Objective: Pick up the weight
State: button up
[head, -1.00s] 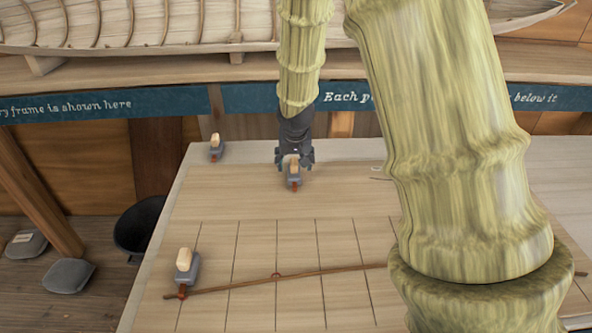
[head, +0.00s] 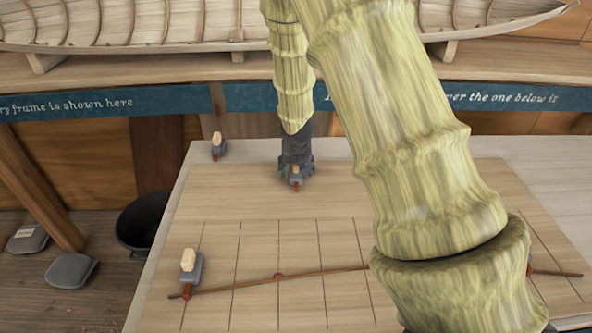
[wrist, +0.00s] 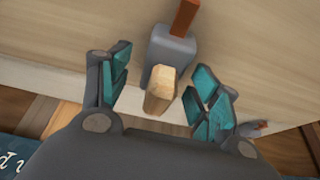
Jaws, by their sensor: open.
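The weight (head: 296,179) is a grey block with a pale wooden knob and an orange-red tip. It stands on the far part of the tabletop, with my gripper (head: 296,172) right over it. In the wrist view the weight's grey body (wrist: 171,51) and knob (wrist: 160,88) show between the teal pads of my gripper (wrist: 162,75). The pads are spread apart, with a gap to the knob on both sides. Two similar weights stand on the table, one at the back left (head: 218,150) and one at the front left (head: 190,272).
A thin wooden batten (head: 235,284) lies across the lined board (head: 260,245), by the front-left weight. A boat hull model (head: 130,25) sits on a shelf behind. A black bucket (head: 140,225) and grey pads (head: 70,270) are on the floor at left.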

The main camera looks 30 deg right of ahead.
jog(key=shift+w+f, duration=0.25)
jog(key=shift+f, duration=0.05)
jog(key=shift+s+r, duration=0.15)
jog(key=c, duration=0.4)
grip_shut()
jog(key=shift+r, duration=0.1)
jog(key=shift+r, duration=0.1)
jog(key=shift+r+b, duration=0.9)
jog(key=shift+r, duration=0.65)
jog(key=s+a+b, duration=0.1)
jog(key=s+a, duration=0.2)
jog(key=s, duration=0.1)
jog(key=s+a+r+b, duration=0.1)
jog(key=s+a+b, duration=0.1)
jog(key=s+a, duration=0.1)
jog(key=s+a+b, duration=0.2)
jog(key=s+a, duration=0.1)
jog(key=s, duration=0.2)
jog(key=shift+s+a+r, duration=0.2)
jog(key=shift+a+r, duration=0.05)
jog(key=shift+a, duration=0.15)
